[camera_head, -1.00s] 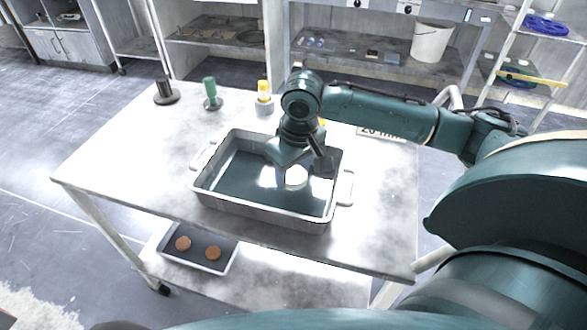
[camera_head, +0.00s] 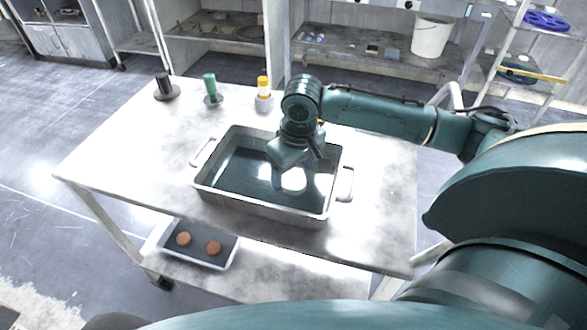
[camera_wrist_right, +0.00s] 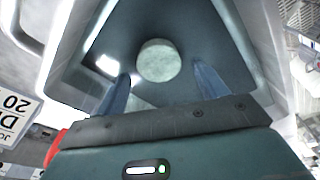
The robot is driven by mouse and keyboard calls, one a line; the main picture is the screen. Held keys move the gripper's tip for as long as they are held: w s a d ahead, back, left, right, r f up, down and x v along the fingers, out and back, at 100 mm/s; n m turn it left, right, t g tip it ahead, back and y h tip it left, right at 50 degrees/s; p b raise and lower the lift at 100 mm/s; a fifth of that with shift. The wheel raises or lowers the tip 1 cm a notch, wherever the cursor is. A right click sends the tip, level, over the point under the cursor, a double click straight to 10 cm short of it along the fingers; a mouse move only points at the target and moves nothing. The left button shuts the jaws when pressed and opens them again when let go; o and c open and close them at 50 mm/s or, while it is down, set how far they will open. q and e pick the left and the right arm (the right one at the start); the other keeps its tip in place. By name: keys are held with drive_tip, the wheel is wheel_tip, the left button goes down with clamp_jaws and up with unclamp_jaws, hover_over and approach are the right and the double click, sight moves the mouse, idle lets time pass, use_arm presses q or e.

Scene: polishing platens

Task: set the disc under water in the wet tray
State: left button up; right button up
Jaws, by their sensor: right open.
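The wet tray (camera_head: 212,200) is a grey metal pan with side handles and dark, reflective water, standing on the table. The pale round disc (camera_head: 293,180) lies inside it, right of the middle, partly covered by my gripper in the head view. My right gripper (camera_head: 300,166) is over the tray, just above the disc. In the right wrist view the gripper (camera_wrist_right: 160,72) has its fingers spread, with the disc (camera_wrist_right: 158,61) seen between and beyond the tips, apart from both. The disc looks to lie under the water. My left gripper is out of view.
On the table (camera_head: 120,150), a black post (camera_head: 163,86), a green-handled tool (camera_head: 210,88) and a yellow-capped bottle (camera_head: 263,90) stand behind the tray. A lower tray (camera_head: 215,262) holds two brown discs. A printed card (camera_wrist_right: 12,115) shows in the wrist view. The table's left side is clear.

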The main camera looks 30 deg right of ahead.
sight(298, 184)
drive_tip(key=shift+r, duration=0.2)
wheel_tip(298, 184, up, 13)
drive_tip(key=s+p, duration=0.1)
drive_tip(key=shift+s, duration=0.2)
drive_tip(key=shift+f, duration=0.2)
